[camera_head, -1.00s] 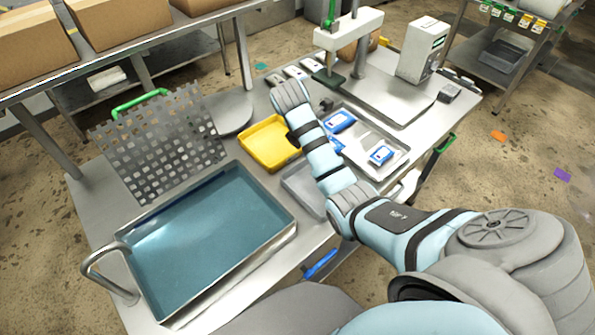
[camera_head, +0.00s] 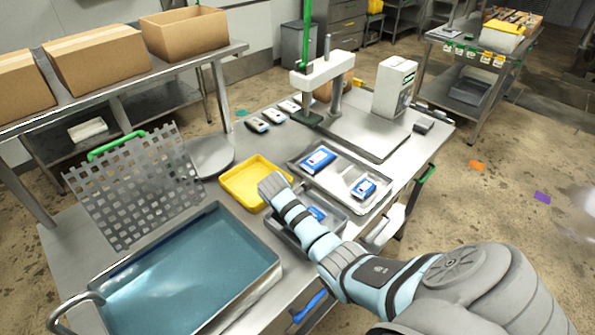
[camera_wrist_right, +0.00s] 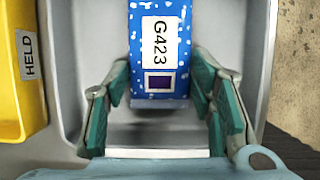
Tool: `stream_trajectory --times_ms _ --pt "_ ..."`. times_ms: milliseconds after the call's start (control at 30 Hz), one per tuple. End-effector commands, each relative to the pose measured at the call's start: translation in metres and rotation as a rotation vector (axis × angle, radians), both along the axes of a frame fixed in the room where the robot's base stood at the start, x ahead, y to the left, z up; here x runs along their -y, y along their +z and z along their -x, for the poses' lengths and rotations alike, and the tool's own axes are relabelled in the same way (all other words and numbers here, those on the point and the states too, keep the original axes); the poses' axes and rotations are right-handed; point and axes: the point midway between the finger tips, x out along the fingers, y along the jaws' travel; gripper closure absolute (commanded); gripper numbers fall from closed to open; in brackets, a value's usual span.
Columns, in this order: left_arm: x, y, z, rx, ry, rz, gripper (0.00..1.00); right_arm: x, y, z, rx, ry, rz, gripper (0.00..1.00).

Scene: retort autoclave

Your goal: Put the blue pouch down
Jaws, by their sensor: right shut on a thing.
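The blue pouch (camera_wrist_right: 160,25) has white specks and a white label reading G423. In the right wrist view it is between the green-padded fingers of my right gripper (camera_wrist_right: 161,75), which is shut on it near the fingertips. The pouch is inside the outline of a grey tray (camera_wrist_right: 255,70); I cannot tell whether it touches the tray floor. In the head view part of the pouch (camera_head: 316,212) shows beside my right arm, over the grey tray (camera_head: 343,222). My right gripper is hidden there behind the arm. My left gripper is not in view.
A yellow tray (camera_head: 232,190) marked HELD (camera_wrist_right: 22,120) adjoins the grey tray on the left. A metal tray (camera_head: 342,199) behind holds two blue-and-white pouches (camera_head: 318,160). A water basin (camera_head: 262,285) and a perforated rack (camera_head: 135,190) are at left.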

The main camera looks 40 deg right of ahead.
Motion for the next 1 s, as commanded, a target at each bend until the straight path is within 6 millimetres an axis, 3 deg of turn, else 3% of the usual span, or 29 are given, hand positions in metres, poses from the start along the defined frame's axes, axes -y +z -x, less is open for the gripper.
stream_trajectory --times_ms 200,233,333,733,1000 --pt "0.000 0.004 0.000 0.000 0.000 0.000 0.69 -0.001 0.001 0.000 -0.004 0.001 -0.002 0.80" --pt "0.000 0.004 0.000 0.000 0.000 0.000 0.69 -0.001 0.001 0.000 -0.004 0.001 -0.002 0.47" --pt "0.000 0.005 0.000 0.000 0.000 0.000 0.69 -0.001 0.002 0.000 -0.003 0.001 -0.002 0.31" --pt "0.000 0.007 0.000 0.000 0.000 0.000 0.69 -0.004 0.011 0.000 0.000 0.002 -0.001 0.30" --pt "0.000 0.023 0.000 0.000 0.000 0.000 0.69 -0.030 0.076 0.002 0.002 0.002 -0.002 0.30"
